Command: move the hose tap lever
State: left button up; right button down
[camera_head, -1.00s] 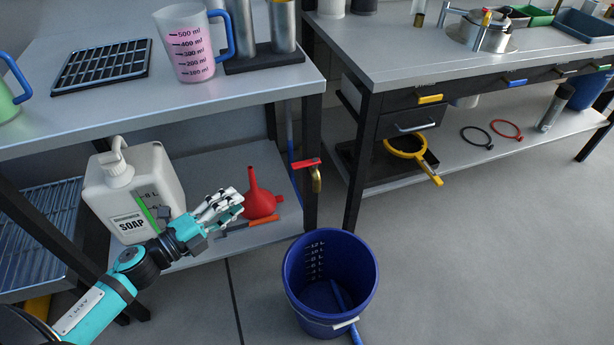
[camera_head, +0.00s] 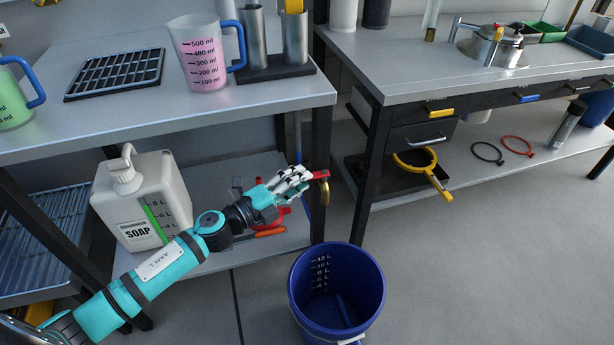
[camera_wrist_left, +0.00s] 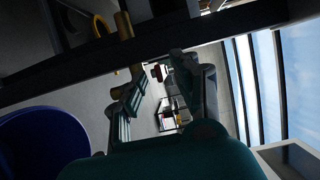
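The brass tap body (camera_wrist_left: 124,25) shows there past the fingers at the upper left; the red lever is not distinct. My right gripper is not in view.
A blue bucket (camera_head: 300,285) stands on the floor below the tap. A soap canister (camera_head: 150,195) stands on the lower shelf, behind my forearm. A red funnel (camera_head: 268,215) is partly hidden by my gripper. Floor to the right is clear.

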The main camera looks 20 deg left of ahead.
aim_at(315, 177)
pick_arm(q)
jog(key=shift+x, duration=1.35)
jog(key=shift+c, duration=0.4)
jog(key=shift+s, duration=0.1)
grip_shut()
